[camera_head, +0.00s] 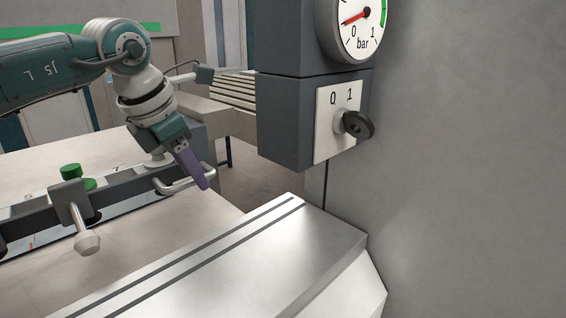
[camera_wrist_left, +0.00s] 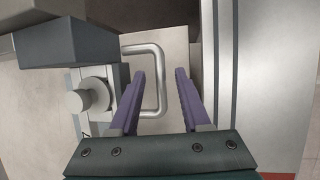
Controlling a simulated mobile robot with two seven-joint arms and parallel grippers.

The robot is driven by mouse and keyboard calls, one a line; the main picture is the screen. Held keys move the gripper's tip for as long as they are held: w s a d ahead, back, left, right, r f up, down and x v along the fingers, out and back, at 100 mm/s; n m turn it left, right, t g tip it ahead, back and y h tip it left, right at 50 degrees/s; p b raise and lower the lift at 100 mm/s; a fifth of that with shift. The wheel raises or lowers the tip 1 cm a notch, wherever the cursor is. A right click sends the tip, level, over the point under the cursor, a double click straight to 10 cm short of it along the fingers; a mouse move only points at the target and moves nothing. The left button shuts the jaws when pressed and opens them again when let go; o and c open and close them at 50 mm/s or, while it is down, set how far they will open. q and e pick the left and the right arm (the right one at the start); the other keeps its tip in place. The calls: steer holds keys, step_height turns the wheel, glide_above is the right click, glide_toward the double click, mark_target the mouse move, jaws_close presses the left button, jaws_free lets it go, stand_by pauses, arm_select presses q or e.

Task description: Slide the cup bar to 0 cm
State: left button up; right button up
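The cup bar (camera_head: 130,178) is a long dark bar with a light scale strip, lying across the pale sheet at the left of the head view. A silver U-shaped handle (camera_head: 186,184) sticks out near its far end; it also shows in the left wrist view (camera_wrist_left: 161,82). My left gripper (camera_head: 203,184) has purple fingers and is at this handle. In the left wrist view the fingers (camera_wrist_left: 160,74) are apart, with the handle's grip rod between them in the picture. Whether they touch it I cannot tell. My right gripper is not in view.
A green knob (camera_head: 70,171) and a clamp lever (camera_head: 87,242) sit on the bar's near part. A grey box with a 0/1 rotary switch (camera_head: 352,124) and a bar gauge (camera_head: 362,22) hang at right. A grooved metal ledge (camera_head: 240,262) fills the foreground.

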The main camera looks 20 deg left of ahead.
arm_select(q)
steer(key=shift+r, duration=0.1)
steer(key=shift+s+r, duration=0.1)
steer(key=shift+r, duration=0.1)
steer(key=s+r+b, duration=0.2)
steer(key=s+b, duration=0.1)
steer(key=s, duration=1)
steer(key=shift+d+b, duration=0.2)
steer(key=shift+b, duration=0.15)
steer(key=shift+r, duration=0.1)
